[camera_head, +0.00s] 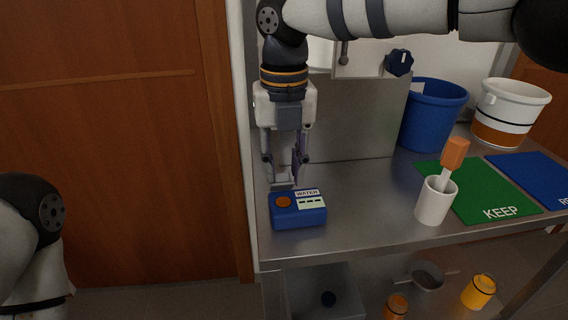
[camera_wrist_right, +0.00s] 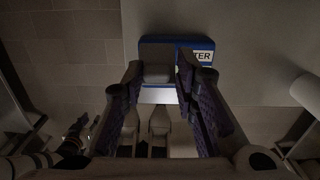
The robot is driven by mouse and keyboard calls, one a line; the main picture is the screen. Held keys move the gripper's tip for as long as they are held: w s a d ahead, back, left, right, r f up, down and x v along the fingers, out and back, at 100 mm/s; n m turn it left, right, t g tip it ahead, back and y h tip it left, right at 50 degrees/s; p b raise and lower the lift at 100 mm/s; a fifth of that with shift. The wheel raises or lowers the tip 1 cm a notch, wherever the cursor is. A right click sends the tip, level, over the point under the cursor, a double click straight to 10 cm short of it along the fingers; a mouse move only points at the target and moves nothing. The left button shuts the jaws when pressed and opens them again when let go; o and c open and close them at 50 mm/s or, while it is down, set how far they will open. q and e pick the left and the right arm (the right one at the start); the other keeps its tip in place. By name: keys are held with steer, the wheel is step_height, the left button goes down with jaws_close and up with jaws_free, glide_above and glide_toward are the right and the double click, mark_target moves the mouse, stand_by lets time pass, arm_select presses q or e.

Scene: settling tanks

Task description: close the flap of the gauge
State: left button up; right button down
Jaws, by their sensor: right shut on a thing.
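The gauge is a blue box (camera_head: 299,215) labelled WATER, with an orange round dial and a white panel, near the front left of the steel bench. In the right wrist view the blue box (camera_wrist_right: 205,44) shows partly, behind a grey plate. The pale grey flap (camera_head: 282,182) stands raised at the box's rear edge; it also shows in the right wrist view (camera_wrist_right: 157,70). My right gripper (camera_head: 285,172) points down just behind the box, its fingers shut on the flap. The fingers hide part of the flap. My left gripper is out of view.
To the right are a white cup (camera_head: 435,203) with an orange-handled tool, a green KEEP mat (camera_head: 490,195), a blue mat (camera_head: 535,170), a blue bucket (camera_head: 430,115) and a white bucket (camera_head: 512,105). A steel panel (camera_head: 365,120) rises behind. The bench between gauge and cup is clear.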

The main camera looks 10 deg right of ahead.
steer(key=shift+s+r+t+p, duration=0.15)
steer(key=shift+s+t+p, duration=0.3)
steer(key=shift+t, duration=0.35)
steer(key=s+t, duration=0.1)
steer(key=s+f+t, duration=0.1)
steer(key=t, duration=0.1)
steer(key=shift+d+f, duration=0.1)
steer(key=shift+f, duration=0.1)
steer(key=shift+s+f+t, duration=0.25)
steer(key=shift+f+t, duration=0.05)
steer(key=shift+t, duration=0.8)
steer(key=c, duration=1.4)
jaws_free()
steer(key=v, duration=1.2)
